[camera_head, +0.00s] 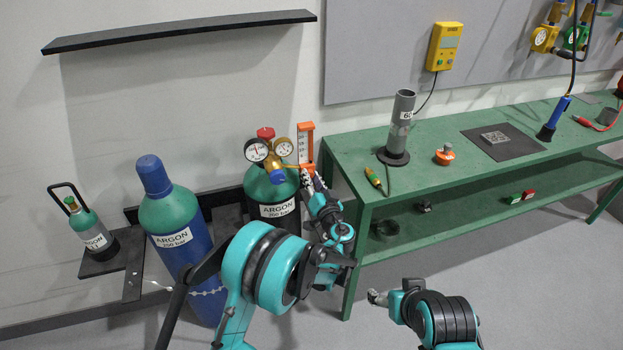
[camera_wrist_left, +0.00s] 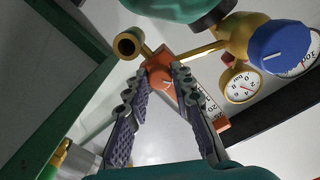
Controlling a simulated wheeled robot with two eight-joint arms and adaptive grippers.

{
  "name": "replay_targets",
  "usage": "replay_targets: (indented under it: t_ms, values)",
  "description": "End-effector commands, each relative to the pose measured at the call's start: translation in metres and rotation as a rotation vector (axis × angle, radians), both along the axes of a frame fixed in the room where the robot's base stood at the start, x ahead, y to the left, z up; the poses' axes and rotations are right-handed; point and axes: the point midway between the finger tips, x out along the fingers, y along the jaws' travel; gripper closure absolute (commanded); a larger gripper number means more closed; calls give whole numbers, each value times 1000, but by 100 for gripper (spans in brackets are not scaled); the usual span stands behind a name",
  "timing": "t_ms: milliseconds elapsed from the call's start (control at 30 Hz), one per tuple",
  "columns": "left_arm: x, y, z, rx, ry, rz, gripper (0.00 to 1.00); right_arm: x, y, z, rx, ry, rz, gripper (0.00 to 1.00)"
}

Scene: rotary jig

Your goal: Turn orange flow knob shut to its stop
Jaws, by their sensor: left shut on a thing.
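The orange flow knob (camera_wrist_left: 161,80) sits at the foot of the orange-framed flowmeter (camera_wrist_left: 212,118), with a dark mark on its face. My left gripper (camera_wrist_left: 167,77) has its two ridged fingers at either side of the knob and is shut on it. In the head view the flowmeter (camera_head: 305,143) stands upright beside the regulator gauges (camera_head: 270,152), and my left gripper (camera_head: 309,183) reaches its lower end; the knob is mostly hidden there. My right gripper (camera_head: 378,298) is low over the floor, away from the regulator; its fingers are too small to read.
The regulator's blue knob (camera_wrist_left: 283,48) and a gauge (camera_wrist_left: 241,83) are close to the right of my left fingers. A brass outlet (camera_wrist_left: 130,44) is at their left. The green bench (camera_head: 350,165) stands right of the dark-green cylinder (camera_head: 283,225); a blue argon cylinder (camera_head: 178,255) stands left.

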Motion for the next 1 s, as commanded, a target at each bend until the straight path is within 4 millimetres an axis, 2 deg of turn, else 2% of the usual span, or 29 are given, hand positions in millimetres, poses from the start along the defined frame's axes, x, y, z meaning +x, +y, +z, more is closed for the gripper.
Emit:
replay_targets:
  t_ms: [600,1000]
  values:
    - [0,0,0,447,146,-1,100,0,0,0,0,0,0,31]
    - [0,0,0,576,188,-1,100,0,0,0,0,0,0,31]
